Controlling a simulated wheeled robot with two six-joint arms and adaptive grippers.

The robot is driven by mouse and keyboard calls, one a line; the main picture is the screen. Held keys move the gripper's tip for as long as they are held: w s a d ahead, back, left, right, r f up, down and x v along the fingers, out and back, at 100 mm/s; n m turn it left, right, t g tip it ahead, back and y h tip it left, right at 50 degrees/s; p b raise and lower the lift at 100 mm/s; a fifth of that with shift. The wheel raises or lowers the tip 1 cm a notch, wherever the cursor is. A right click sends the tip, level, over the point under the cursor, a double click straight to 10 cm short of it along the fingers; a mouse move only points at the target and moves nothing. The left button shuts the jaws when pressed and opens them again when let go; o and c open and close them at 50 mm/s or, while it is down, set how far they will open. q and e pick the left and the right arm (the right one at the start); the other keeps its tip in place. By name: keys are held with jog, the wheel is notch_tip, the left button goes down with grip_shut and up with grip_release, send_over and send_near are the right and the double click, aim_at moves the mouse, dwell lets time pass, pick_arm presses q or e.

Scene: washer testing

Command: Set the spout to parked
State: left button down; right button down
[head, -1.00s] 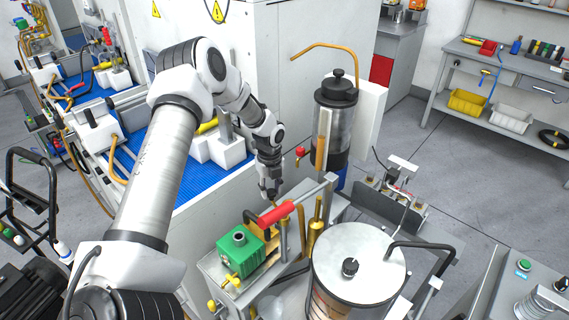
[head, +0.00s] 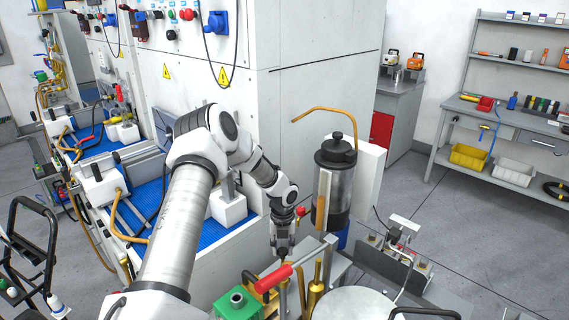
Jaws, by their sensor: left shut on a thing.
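My left gripper (head: 283,254) points down just behind the red handle (head: 273,278), in front of the dark-lidded glass canister (head: 334,185). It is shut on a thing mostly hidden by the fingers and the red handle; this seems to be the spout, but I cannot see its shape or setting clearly. Another curved brass tube (head: 325,110) arches above the canister, apart from the gripper. My right gripper is not in view.
A round pale lid (head: 354,304) is at the bottom edge. An upright brass piece (head: 315,295) and metal bars stand close to the gripper. A white cabinet (head: 315,85) rises behind. Open floor (head: 445,220) lies to the right.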

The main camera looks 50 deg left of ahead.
pick_arm(q)
jog(key=shift+s+d+f, duration=0.1)
jog(key=shift+s+f, duration=0.05)
jog(key=shift+f, duration=0.1)
jog(key=c, duration=0.8)
grip_release()
jog(key=shift+w, duration=0.25)
notch_tip(320, 180, up, 12)
